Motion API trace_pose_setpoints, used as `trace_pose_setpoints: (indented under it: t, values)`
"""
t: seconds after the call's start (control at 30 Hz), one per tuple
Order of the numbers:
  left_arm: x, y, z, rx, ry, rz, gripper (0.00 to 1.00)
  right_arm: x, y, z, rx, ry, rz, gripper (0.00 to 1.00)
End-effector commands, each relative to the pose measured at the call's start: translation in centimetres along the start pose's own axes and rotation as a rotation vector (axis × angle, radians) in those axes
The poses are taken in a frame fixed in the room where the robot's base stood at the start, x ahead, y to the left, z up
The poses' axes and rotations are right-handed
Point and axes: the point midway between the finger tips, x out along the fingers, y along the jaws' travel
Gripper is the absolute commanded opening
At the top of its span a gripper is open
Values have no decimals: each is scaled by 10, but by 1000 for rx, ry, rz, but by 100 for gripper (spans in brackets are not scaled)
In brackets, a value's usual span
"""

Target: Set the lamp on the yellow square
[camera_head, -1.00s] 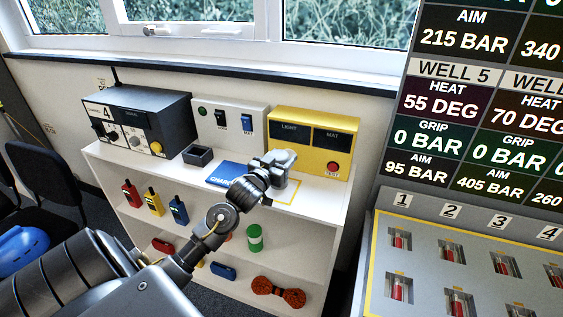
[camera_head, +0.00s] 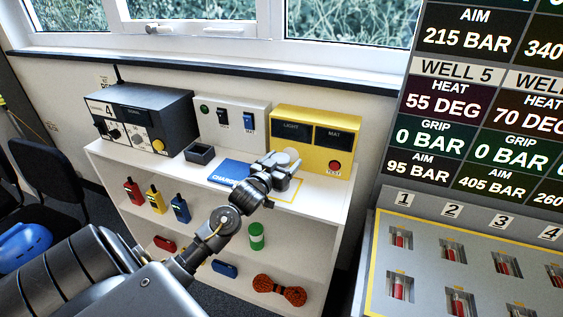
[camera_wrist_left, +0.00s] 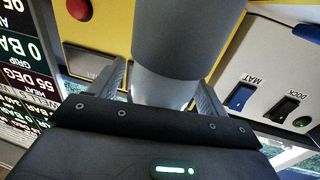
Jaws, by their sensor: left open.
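The lamp, a grey cylinder (camera_wrist_left: 185,40), lies between the two fingers of my left gripper (camera_wrist_left: 163,80) in the left wrist view. In the head view my left gripper (camera_head: 279,168) is over the right part of the white shelf top, with its fingers apart. A pale grey end of the lamp (camera_head: 292,154) shows just beyond it. The yellow square (camera_head: 311,196) is an outline on the shelf top, partly hidden by the gripper. The lamp's foot is hidden, so I cannot tell whether it rests inside the outline. My right gripper is not in view.
A blue mat (camera_head: 230,172) lies left of the gripper. A yellow LIGHT/MAT box (camera_head: 345,152) stands close behind it. A white switch box (camera_head: 232,127), a small black tray (camera_head: 199,153) and a dark control unit (camera_head: 140,118) stand farther left. A slotted panel (camera_head: 470,240) is at right.

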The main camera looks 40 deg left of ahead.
Motion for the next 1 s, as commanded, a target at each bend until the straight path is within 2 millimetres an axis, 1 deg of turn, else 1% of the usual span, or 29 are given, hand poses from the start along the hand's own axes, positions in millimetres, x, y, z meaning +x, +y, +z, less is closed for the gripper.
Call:
trace_pose_setpoints:
  t: [0.07, 0.17, 0.5, 0.63, 0.8, 1.0]
  values:
    - [0, 0, -5, 1, 1, 0, 77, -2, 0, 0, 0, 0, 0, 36]
    - [-13, 0, -1, 0, -2, 1, 77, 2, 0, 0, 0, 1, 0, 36]
    - [-84, 0, -1, -1, -1, 2, 77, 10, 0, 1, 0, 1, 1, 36]
    - [-104, 0, -1, 0, -2, 2, 77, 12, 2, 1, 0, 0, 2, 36]
    - [-117, 0, -3, 0, -1, 1, 77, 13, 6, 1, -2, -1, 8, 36]
    - [-120, 0, -4, -1, 0, 0, 77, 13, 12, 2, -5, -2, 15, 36]
